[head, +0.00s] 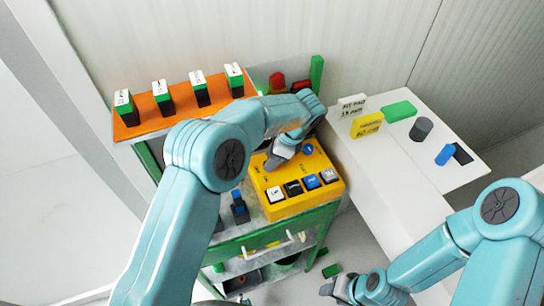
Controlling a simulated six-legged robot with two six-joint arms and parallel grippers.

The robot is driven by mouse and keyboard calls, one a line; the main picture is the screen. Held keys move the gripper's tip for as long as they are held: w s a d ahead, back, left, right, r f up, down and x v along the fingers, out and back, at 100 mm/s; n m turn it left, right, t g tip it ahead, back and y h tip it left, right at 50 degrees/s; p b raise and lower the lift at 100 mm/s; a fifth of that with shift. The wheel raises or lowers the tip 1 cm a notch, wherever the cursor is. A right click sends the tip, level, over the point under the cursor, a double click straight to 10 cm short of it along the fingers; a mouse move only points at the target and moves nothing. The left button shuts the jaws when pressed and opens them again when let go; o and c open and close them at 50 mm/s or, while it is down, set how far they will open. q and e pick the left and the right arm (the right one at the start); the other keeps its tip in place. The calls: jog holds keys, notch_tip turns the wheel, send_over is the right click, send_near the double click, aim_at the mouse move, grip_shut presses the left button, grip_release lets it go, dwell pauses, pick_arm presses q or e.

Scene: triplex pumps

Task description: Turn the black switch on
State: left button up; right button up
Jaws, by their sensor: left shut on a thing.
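A yellow control box (310,196) stands on the green-framed cart. Its front row has a white, a black, a blue and a grey button, and a blue round knob (308,149) sits at its back right. My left gripper (272,163) reaches down onto the back left of the box, beside small dark lettering. Its jaws are shut on a small part there, which I take to be the black switch; the jaws hide it, so its position cannot be read. My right gripper (332,288) is low at the bottom, away from the box; its jaw opening is unclear.
An orange rack (180,115) with several labelled switch blocks stands at the back left. Red parts (278,84) lie behind my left arm. A white table (395,165) at the right holds a green block (398,111), a dark cylinder (421,129), a blue cylinder (444,154) and label signs.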

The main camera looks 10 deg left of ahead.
pick_arm(q)
jog(key=o, duration=1.1)
jog(key=shift+c, duration=0.2)
